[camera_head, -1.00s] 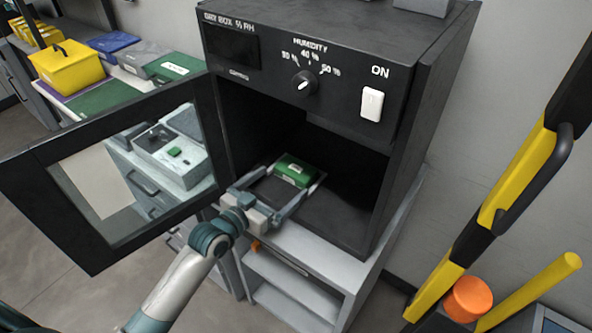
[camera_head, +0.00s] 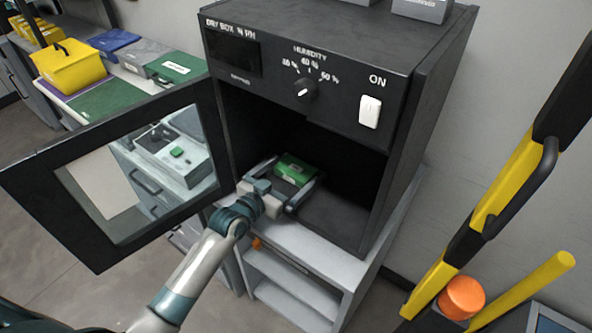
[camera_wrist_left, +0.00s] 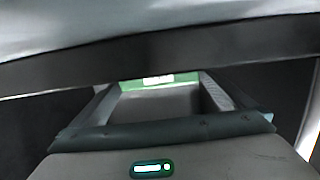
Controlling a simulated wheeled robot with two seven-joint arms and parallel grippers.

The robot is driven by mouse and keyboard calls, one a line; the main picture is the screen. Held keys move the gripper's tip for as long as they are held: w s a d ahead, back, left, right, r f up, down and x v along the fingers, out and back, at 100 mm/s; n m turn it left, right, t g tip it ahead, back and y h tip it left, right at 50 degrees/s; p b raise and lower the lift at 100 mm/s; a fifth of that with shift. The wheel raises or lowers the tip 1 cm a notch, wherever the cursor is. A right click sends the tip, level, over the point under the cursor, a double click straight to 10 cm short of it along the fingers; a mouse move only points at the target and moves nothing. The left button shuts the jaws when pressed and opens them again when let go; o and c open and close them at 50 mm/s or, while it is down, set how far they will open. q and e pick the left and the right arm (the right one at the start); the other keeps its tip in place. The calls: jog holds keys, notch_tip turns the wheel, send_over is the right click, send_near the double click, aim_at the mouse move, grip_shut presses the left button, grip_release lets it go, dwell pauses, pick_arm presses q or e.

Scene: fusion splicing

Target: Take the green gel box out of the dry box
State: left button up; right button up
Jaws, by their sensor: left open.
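The green gel box (camera_head: 295,169) with a white label lies on the floor inside the black dry box (camera_head: 335,215), whose door stands open to the left. My left gripper (camera_head: 294,177) reaches in through the opening, with its two fingers spread and the gel box at their tips. The left wrist view shows the open left gripper (camera_wrist_left: 160,84), with part of the green gel box (camera_wrist_left: 155,80) and its label between the far finger ends. Most of the box is cut off there by a dark bar across the view. My right gripper is not in view.
The open door (camera_head: 120,175) with its window stands left of my left arm. The dry box rests on a grey stand (camera_head: 290,250). A yellow and black post (camera_head: 500,210) and an orange cylinder (camera_head: 462,297) stand at the right. A yellow case (camera_head: 68,68) sits far left.

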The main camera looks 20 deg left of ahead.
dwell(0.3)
pick_arm(q)
jog(key=c, duration=1.1)
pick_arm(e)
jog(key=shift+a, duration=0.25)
pick_arm(q)
jog(key=shift+r, duration=0.2)
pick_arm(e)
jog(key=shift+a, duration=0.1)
